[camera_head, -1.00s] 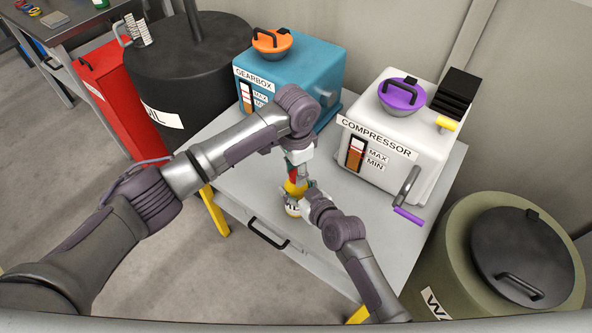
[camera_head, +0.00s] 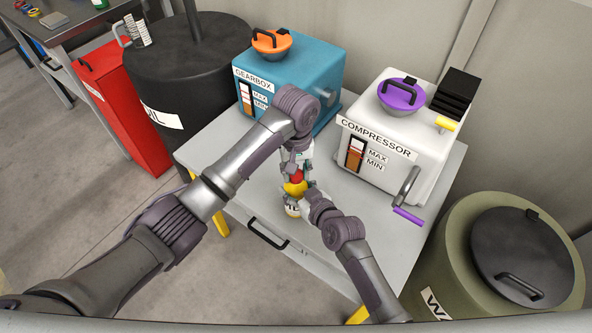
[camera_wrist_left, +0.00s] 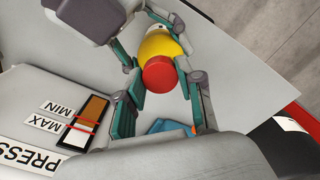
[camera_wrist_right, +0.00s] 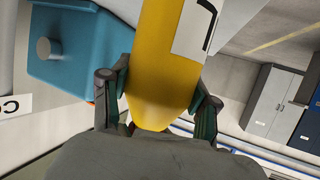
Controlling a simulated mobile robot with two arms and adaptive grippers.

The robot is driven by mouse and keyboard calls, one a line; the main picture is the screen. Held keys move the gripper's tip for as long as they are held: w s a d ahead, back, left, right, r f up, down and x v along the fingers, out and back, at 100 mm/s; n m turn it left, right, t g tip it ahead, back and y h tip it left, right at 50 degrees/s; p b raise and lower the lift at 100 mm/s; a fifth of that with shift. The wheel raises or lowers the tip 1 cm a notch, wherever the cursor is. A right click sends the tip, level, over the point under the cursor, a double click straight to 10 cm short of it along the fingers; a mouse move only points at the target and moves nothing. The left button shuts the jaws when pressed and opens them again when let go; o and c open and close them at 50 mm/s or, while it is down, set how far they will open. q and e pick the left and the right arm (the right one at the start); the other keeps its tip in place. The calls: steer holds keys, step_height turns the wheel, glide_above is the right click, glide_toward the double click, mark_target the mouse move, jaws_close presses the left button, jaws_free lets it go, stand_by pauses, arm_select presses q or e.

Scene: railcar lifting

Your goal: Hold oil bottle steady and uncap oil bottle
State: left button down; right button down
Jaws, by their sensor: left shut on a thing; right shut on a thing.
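The yellow oil bottle (camera_head: 291,189) with a red cap (camera_head: 296,176) stands about upright at the front of the grey table. My left gripper (camera_head: 297,168) comes down from above, its fingers on both sides of the red cap. In the left wrist view the cap (camera_wrist_left: 160,74) sits between these fingers, above the yellow body (camera_wrist_left: 160,44). My right gripper (camera_head: 304,193) is shut on the bottle's body from the right. In the right wrist view the yellow body (camera_wrist_right: 165,65) fills the space between its fingers. Grippers and arms partly hide the bottle.
The blue gearbox (camera_head: 310,85) stands behind the bottle, the white compressor (camera_head: 400,135) to its right. A black oil barrel (camera_head: 190,75) and a red cabinet (camera_head: 125,110) are at left. A green barrel (camera_head: 450,240) is at right. The table's right front is clear.

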arm_select(q)
steer(key=shift+r, duration=0.2)
steer(key=shift+r, duration=0.95)
steer(key=shift+r, duration=2)
arm_select(e)
steer(key=shift+c, duration=1)
jaws_free()
